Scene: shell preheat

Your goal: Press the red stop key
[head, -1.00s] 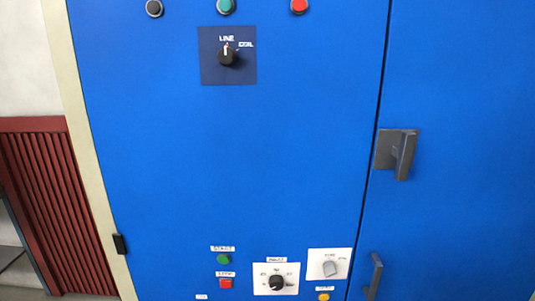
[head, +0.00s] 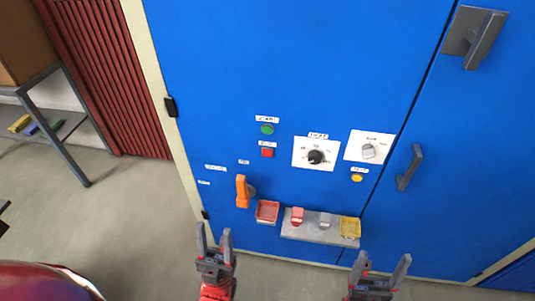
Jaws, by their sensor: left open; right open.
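My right gripper (head: 380,268) is open and empty at the bottom, below and right of the key. Nothing covers the key. The label writing is too small to read surely.
Right of the key are a black knob (head: 315,157), a grey selector (head: 368,151) and a yellow button (head: 357,178). An orange handle (head: 242,191), a red tray (head: 267,211) and a grey shelf (head: 309,234) stick out below. Door handles (head: 409,168) are at right.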

